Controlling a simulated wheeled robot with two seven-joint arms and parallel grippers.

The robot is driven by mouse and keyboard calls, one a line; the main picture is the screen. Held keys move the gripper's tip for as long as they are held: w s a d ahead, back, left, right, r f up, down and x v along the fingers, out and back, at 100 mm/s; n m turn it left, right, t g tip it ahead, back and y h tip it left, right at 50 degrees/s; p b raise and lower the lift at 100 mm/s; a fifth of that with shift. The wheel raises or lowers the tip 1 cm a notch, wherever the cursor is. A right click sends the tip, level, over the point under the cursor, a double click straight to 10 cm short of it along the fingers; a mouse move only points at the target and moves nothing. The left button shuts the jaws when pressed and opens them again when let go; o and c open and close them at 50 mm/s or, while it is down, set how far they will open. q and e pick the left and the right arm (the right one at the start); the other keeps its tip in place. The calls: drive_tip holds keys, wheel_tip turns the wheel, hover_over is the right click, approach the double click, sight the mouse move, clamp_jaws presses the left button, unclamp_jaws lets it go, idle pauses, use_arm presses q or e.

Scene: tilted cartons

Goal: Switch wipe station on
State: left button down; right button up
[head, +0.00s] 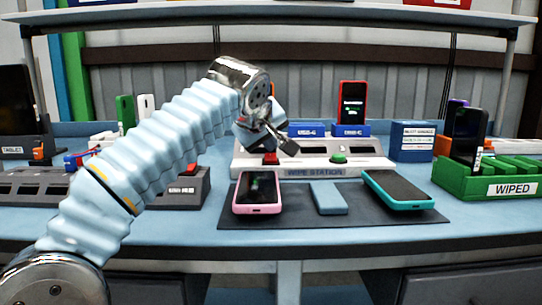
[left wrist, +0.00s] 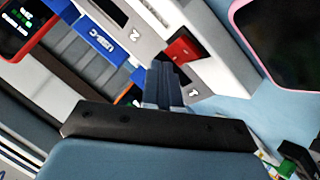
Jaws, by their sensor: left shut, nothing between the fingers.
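The wipe station (head: 313,172) is a pale box at the middle of the table, with its name on the front. A red switch (head: 271,158) is on its left part and a green switch (head: 338,156) on its right part. My left gripper (head: 290,148) is over the station's left part, close to the red switch. In the left wrist view my left gripper (left wrist: 160,66) is shut and empty. Its tips are beside the red switch (left wrist: 184,48); I cannot tell whether they touch. My right gripper is not in view.
A pink phone (head: 257,191), a blue block (head: 328,198) and a teal phone (head: 398,189) lie on a dark mat (head: 290,218) in front. A green WIPED rack (head: 455,180) stands right. Blue USB-C blocks (head: 350,130) and an upright red phone (head: 352,101) are behind.

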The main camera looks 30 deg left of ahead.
sight(269, 160)
use_arm(q)
drive_tip(key=shift+f+b, duration=0.35)
drive_tip(key=shift+f, duration=0.05)
idle(0.4)
drive_tip(key=shift+r, duration=0.15)
drive_tip(key=shift+r+p, duration=0.75)
drive_tip(key=shift+p, duration=0.05)
drive_tip(key=r+p, duration=0.3)
drive_tip(key=s+r+p, duration=0.1)
drive_tip(key=r, duration=0.1)
drive_tip(key=shift+d, duration=0.3)
drive_tip(key=shift+f, duration=0.1)
